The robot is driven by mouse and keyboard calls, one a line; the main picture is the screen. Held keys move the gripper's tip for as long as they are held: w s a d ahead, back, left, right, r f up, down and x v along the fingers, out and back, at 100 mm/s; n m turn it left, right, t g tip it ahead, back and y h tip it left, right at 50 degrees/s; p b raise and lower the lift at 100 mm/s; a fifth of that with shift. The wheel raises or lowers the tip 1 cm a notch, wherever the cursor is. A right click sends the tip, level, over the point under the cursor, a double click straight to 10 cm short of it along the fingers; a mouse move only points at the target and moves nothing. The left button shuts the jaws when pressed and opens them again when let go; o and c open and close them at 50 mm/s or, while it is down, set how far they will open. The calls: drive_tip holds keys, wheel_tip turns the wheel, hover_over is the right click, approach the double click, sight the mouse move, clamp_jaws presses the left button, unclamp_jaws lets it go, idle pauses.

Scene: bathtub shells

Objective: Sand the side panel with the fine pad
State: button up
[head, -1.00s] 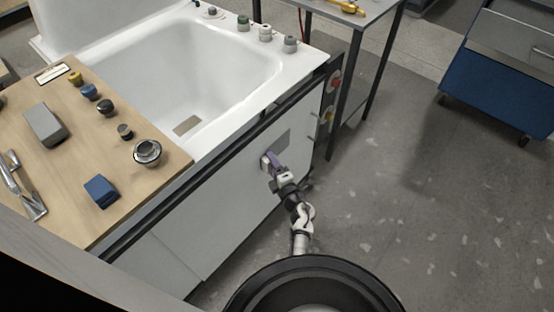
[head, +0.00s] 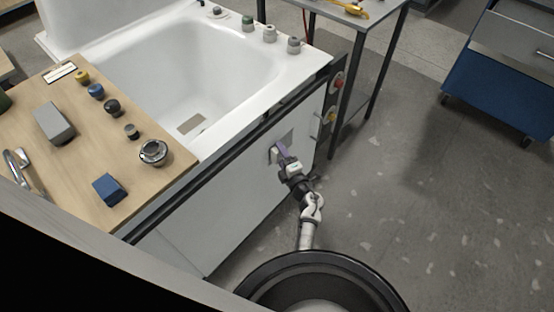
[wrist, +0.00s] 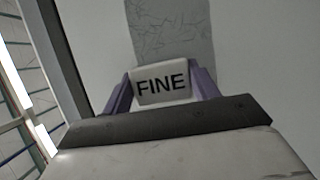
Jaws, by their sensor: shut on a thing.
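My gripper (head: 279,154) is shut on the fine pad (wrist: 160,83), a pale block marked "FINE". The two purple fingers hold it from either side in the wrist view. The side panel (head: 225,205) is the white upright face below the bathtub shell's rim. A grey, scratched patch (wrist: 172,32) on the panel shows just beyond the pad in the wrist view. In the head view the patch (head: 287,139) shows beside and above the gripper. The pad is at the panel over the patch's lower part; I cannot tell if it touches.
The white bathtub shell (head: 225,85) has several knobs on its rim. A wooden board (head: 75,165) holds a grey block (head: 54,123), a blue block (head: 110,189), a drain fitting (head: 153,152) and caps. A dark-legged table (head: 345,110) stands behind right.

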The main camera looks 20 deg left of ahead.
drive_tip(key=shift+w+d+r+b, duration=0.1)
drive_tip(key=shift+w+d+b, duration=0.15)
drive_tip(key=shift+w, duration=0.8)
drive_tip(key=shift+w+d+r+b, duration=0.15)
drive_tip(key=shift+w+d, duration=0.15)
drive_tip(key=shift+w, duration=0.7)
drive_tip(key=w+d+b, duration=0.2)
drive_tip(key=w, duration=0.4)
drive_tip(key=shift+w+d+f+b, duration=0.2)
drive_tip(key=shift+w+d+b, duration=0.05)
drive_tip(key=shift+d+b, duration=0.1)
drive_tip(key=s+d+p, duration=0.1)
drive_tip(key=s+d, duration=0.1)
drive_tip(key=d, duration=0.3)
drive_tip(key=shift+d+p, duration=0.35)
drive_tip(key=shift+p, duration=0.05)
drive_tip(key=shift+s, duration=0.1)
drive_tip(key=d, duration=0.1)
drive_tip(key=s+d, duration=0.1)
drive_tip(key=shift+d+p, duration=0.3)
drive_tip(key=shift+d, duration=0.1)
